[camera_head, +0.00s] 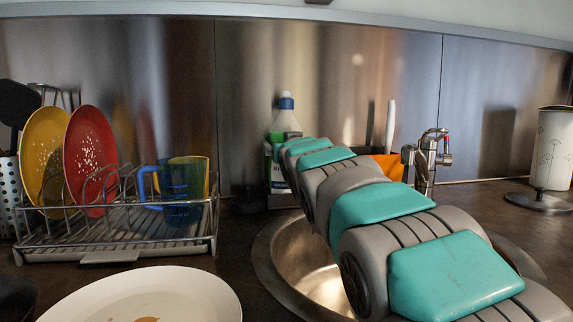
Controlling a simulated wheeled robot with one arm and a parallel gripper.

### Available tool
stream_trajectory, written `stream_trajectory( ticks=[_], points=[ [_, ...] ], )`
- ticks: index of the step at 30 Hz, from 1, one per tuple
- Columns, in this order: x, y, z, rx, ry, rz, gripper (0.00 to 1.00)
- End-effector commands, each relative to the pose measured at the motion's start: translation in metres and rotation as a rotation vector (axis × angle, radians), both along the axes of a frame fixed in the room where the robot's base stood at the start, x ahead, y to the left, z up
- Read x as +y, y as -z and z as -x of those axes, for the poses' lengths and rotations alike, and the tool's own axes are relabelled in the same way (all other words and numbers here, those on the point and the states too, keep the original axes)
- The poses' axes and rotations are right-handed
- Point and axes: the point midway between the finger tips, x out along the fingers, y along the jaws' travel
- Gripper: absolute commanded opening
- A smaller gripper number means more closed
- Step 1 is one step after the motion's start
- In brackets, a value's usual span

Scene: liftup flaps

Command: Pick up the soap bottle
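The soap bottle (286,119) stands upright at the back of the counter, behind the sink. It has a blue cap and a clear upper body, with green showing lower down. My teal and grey arm reaches from the lower right toward it. The far end of my arm overlaps the lower part of the bottle in the picture.
The faucet (428,160) and an orange item (390,165) are to the right. A dish rack (120,240) with plates and mugs is left. A white plate (190,290) lies in front; the sink (275,265) is below my arm.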

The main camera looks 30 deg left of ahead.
Motion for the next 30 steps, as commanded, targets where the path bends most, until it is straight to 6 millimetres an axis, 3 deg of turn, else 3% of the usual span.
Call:
stream_trajectory(
  ticks=[2,19,30],
  points=[
    [0.0002,0.0001,0.0001,0.000,0.000,0.000,0.66],
    [0.0002,0.0002,0.0003,0.000,0.000,0.000,0.02],
    [0.0001,-0.0055,0.0005,-0.002,-0.001,-0.001,0.00]
  ],
)
